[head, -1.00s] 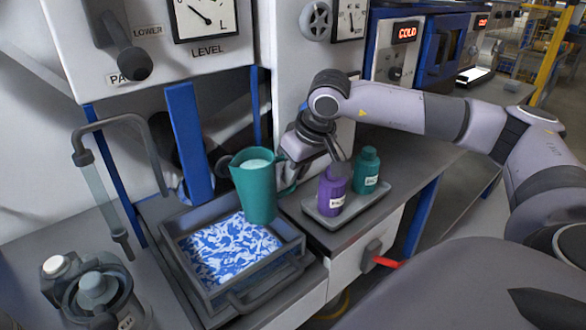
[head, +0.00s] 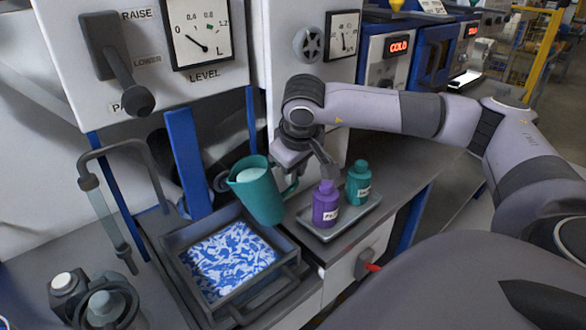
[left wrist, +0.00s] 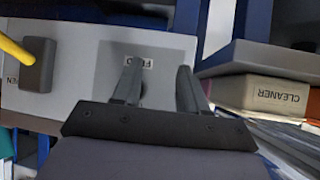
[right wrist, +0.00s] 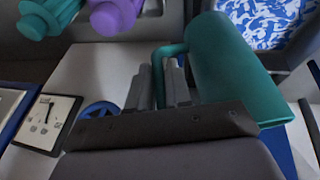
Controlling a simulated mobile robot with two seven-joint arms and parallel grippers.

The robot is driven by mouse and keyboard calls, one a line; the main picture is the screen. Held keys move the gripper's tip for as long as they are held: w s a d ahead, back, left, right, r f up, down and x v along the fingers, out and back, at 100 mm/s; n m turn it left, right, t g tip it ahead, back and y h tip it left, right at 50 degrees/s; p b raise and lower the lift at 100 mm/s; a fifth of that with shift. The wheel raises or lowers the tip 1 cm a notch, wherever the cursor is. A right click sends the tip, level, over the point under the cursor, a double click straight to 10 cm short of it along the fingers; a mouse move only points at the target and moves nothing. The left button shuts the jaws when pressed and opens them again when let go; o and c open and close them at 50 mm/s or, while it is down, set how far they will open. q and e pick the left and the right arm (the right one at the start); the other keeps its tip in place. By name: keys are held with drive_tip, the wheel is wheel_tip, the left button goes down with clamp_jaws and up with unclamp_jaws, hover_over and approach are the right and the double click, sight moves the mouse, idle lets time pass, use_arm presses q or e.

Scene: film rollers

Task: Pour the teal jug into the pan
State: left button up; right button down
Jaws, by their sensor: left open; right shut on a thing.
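The teal jug (head: 262,194) with pale liquid near its rim is in the head view, tilted to the left above the pan's right side. My right gripper (right wrist: 165,85) is shut on the jug's handle; the jug (right wrist: 228,65) fills the right of the right wrist view. The grey pan (head: 176,243) sits below, its floor patterned blue and white. No stream of liquid shows between jug and pan. My left gripper (left wrist: 160,90) is open and empty in the left wrist view, facing a white panel; it is outside the head view.
A grey tray (head: 352,225) right of the pan holds a purple bottle (head: 325,204) and a teal bottle (head: 358,183). A bent pipe (head: 97,205) and grey-lidded canister (head: 104,308) stand at left. A box marked CLEANER (left wrist: 275,93) shows in the left wrist view.

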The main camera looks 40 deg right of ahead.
drive_tip(key=shift+w+a+r+n+g+h+p, duration=0.1)
drive_tip(key=shift+r+n+g+h+p, duration=0.15)
drive_tip(key=shift+r+h+p, duration=1.1)
drive_tip(key=shift+a+r+n+g+h+p, duration=0.2)
drive_tip(key=shift+r+h+p, duration=0.75)
drive_tip(key=shift+r, duration=0.65)
drive_tip(key=shift+a+r+h, duration=0.15)
drive_tip(key=shift+r+h, duration=0.25)
drive_tip(key=shift+r, duration=0.1)
drive_tip(key=shift+a+r+n+h, duration=0.25)
drive_tip(key=shift+r+h, duration=0.2)
drive_tip(key=shift+h, duration=0.05)
idle(1.2)
drive_tip(key=shift+w+a+f+h, duration=0.1)
drive_tip(key=shift+a+f+h, duration=0.05)
drive_tip(key=shift+f, duration=0.4)
drive_tip(key=shift+a+f+h, duration=0.1)
drive_tip(key=shift+f+h, duration=0.05)
drive_tip(key=shift+f, duration=0.35)
idle(1.8)
